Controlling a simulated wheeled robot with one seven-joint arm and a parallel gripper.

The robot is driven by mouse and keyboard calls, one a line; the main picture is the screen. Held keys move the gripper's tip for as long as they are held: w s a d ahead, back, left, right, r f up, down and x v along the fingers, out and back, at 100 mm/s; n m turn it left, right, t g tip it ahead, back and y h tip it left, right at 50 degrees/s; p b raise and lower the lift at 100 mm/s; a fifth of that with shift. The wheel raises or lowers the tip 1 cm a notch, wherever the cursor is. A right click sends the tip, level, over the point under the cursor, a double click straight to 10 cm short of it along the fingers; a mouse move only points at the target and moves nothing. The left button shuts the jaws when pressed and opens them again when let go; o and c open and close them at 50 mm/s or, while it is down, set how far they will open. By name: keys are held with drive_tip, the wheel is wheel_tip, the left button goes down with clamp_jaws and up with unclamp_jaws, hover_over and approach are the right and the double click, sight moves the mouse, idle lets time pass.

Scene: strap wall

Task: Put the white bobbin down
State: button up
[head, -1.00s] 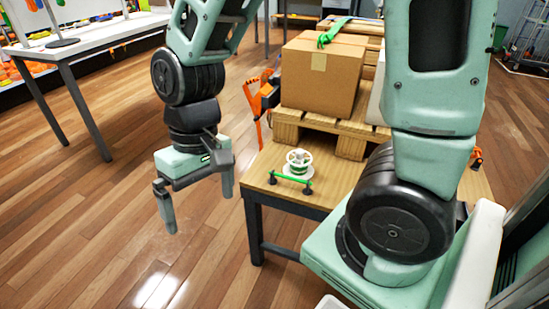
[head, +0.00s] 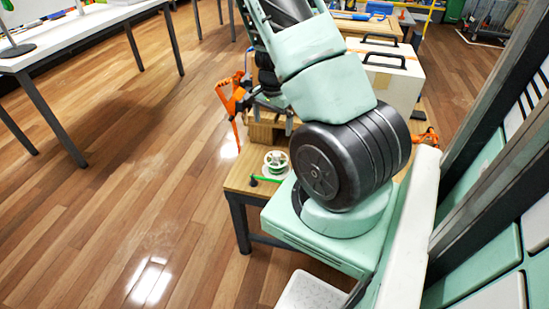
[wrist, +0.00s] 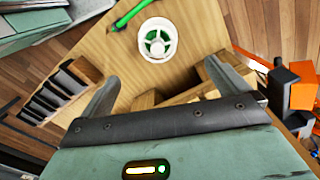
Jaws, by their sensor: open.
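The white bobbin (head: 276,160) has a green winding and stands on the wooden table (head: 237,180) near its left corner. In the wrist view the bobbin (wrist: 157,40) lies flat with its round face up, beyond my fingertips and apart from them. My gripper (wrist: 161,70) is open and nothing is between its fingers. In the head view my gripper is mostly hidden by my own arm, above the pallet beyond the bobbin.
An orange tool (head: 235,97) is at the table's left edge. A white case (head: 400,75) with black handles stands at the right.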

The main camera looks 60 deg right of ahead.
sight(277, 153)
drive_tip(key=f+b, duration=0.1)
drive_tip(key=f, duration=1)
drive_tip(key=s+d+f+b, duration=0.1)
drive_tip(key=f, duration=0.5)
drive_tip(key=shift+d+f+b, duration=0.1)
drive_tip(key=shift+f+b, duration=0.2)
drive_tip(key=shift+b, duration=0.05)
drive_tip(key=shift+r, duration=0.1)
drive_tip(key=c, duration=1.1)
